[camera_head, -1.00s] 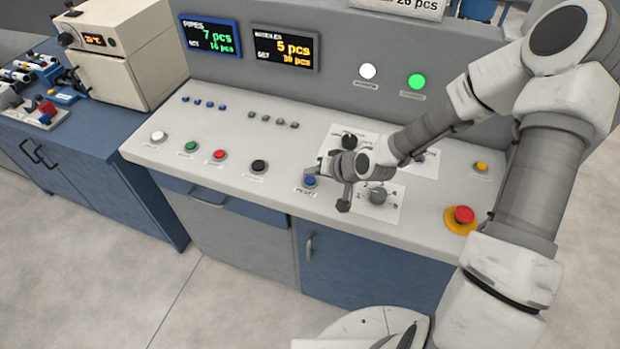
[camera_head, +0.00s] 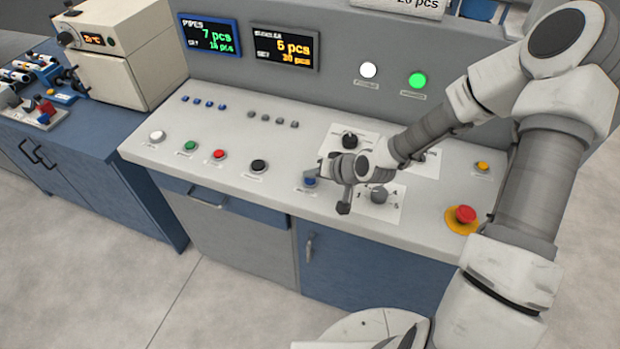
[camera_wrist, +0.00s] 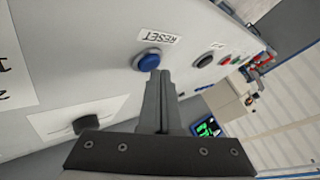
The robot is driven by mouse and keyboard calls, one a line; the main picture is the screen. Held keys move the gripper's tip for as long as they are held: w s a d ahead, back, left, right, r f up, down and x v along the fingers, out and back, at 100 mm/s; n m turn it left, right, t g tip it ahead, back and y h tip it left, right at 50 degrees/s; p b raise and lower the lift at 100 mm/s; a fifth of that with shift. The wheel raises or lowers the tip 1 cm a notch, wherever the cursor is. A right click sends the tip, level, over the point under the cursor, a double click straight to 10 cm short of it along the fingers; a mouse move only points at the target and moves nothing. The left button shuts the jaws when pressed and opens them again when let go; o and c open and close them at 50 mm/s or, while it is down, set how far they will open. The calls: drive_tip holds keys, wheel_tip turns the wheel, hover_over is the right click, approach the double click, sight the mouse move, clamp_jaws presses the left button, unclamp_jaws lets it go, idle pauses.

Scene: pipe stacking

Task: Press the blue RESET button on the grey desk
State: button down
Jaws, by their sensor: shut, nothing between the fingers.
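The blue RESET button (camera_head: 310,182) sits near the front edge of the grey desk (camera_head: 262,200). In the wrist view the blue button (camera_wrist: 147,60) shows beside its RESET label (camera_wrist: 159,39), which appears upside down. My gripper (camera_head: 314,175) is over the button in the head view and partly covers it. In the wrist view my gripper (camera_wrist: 160,76) is shut and empty, with its fingertips at the lower right edge of the button. I cannot tell whether the tips touch it.
A black button (camera_head: 258,167), a red button (camera_head: 219,154) and a green button (camera_head: 190,147) lie to the left. A grey knob (camera_head: 379,194) is close to the right of my gripper. A red emergency stop (camera_head: 464,214) stands near the right front.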

sight(313, 183)
drive_tip(key=shift+f, duration=0.3)
drive_tip(key=shift+r, duration=0.1)
idle(0.4)
drive_tip(key=shift+r+p, duration=0.4)
drive_tip(key=shift+r, duration=0.3)
drive_tip(key=shift+r, duration=0.1)
wheel_tip(313, 183, up, 5)
drive_tip(key=p, duration=0.4)
drive_tip(key=shift+d, duration=0.1)
idle(0.6)
